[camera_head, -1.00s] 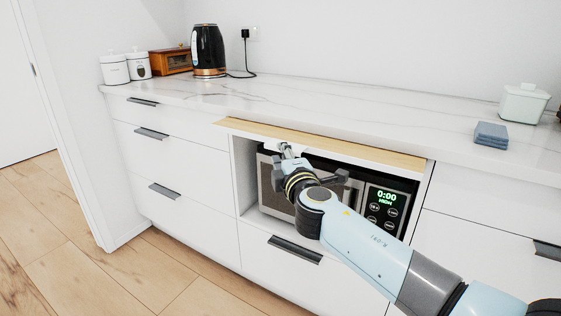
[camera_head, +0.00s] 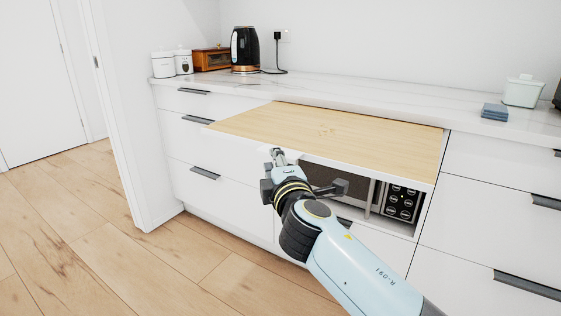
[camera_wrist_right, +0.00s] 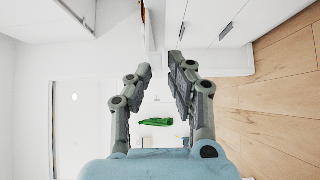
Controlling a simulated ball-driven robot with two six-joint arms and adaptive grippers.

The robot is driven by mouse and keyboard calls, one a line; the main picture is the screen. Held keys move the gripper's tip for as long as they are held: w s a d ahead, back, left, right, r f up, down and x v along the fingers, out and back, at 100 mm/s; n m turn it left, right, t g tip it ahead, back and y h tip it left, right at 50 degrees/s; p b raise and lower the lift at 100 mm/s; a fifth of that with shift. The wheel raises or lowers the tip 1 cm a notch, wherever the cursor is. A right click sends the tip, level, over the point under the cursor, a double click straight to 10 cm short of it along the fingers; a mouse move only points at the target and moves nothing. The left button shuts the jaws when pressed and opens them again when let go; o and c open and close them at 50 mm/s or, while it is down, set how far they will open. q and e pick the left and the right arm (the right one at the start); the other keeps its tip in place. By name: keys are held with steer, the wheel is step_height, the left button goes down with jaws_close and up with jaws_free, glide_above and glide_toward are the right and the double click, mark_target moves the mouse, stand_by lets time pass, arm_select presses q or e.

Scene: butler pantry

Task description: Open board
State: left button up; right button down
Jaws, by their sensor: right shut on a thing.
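The pull-out board (camera_head: 345,133) is a pale wood slab with a white front edge, slid well out from under the counter above the microwave. My right gripper (camera_head: 278,156) is at the left part of the board's front edge, shut on the board. In the right wrist view, the two fingers of my right gripper (camera_wrist_right: 160,72) stand either side of a narrow gap; the exact contact is hard to make out. My left gripper is not in view.
The microwave (camera_head: 401,203) sits in the niche below the board, partly hidden by my arm. White drawers with dark handles flank it. A kettle (camera_head: 244,50), canisters (camera_head: 163,65), blue cloths (camera_head: 494,112) and a lidded jar (camera_head: 522,92) stand on the counter. Wooden floor is clear at left.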

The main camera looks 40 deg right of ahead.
steer(key=shift+s+a+f, duration=0.1)
steer(key=shift+s+a, duration=0.1)
steer(key=shift+a, duration=0.25)
steer(key=c, duration=1.2)
jaws_free()
steer(key=shift+c, duration=0.2)
steer(key=v, duration=0.7)
steer(key=shift+s, duration=0.25)
